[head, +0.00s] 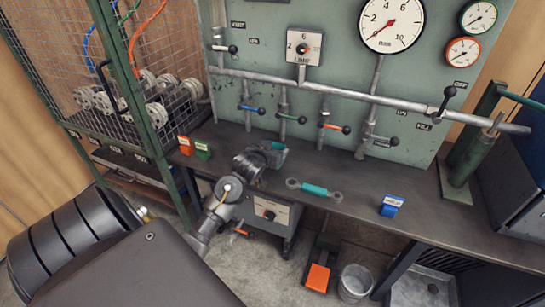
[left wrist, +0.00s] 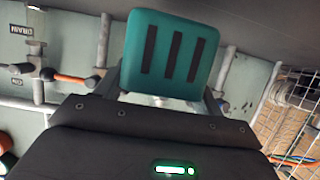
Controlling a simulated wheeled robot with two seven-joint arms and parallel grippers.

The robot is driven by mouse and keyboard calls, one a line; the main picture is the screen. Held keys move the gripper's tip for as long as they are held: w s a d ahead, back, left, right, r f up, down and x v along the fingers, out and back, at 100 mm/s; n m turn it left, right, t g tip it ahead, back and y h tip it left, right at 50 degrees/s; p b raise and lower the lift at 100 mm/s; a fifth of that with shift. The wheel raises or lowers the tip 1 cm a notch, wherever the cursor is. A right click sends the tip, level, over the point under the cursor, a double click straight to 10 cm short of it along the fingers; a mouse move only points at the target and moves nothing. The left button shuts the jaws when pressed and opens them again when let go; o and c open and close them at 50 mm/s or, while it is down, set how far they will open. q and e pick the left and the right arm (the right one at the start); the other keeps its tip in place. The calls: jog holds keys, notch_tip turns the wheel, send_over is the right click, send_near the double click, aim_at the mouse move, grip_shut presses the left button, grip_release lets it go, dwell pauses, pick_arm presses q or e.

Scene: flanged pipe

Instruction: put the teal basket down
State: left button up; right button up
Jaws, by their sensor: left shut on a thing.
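The teal basket (left wrist: 172,50) fills the upper middle of the left wrist view, with dark slots on its face. In the head view only a small part of the basket (head: 281,157) shows, beyond my left gripper (head: 266,158). My left gripper is shut on the basket; its fingers show at both sides of it in the left wrist view (left wrist: 168,98). The basket is over the bench (head: 345,208), near the back panel. I cannot tell whether it touches the bench top. My right gripper is not in view.
A teal-bodied part with ringed ends (head: 314,188) lies right of the gripper. A blue box (head: 391,206) is further right; orange (head: 185,145) and green (head: 203,149) boxes stand left. Pipes and valve levers (head: 332,127) line the panel. Bench between teal part and blue box is clear.

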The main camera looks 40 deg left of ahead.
pick_arm(q)
jog(key=shift+a+f+b, duration=0.1)
jog(key=shift+f+b, duration=0.25)
jog(key=shift+f, duration=1.3)
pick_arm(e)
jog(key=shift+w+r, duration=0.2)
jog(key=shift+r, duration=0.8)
pick_arm(q)
jog(key=shift+f, duration=0.1)
jog(key=shift+f, duration=0.15)
jog(key=o, duration=1)
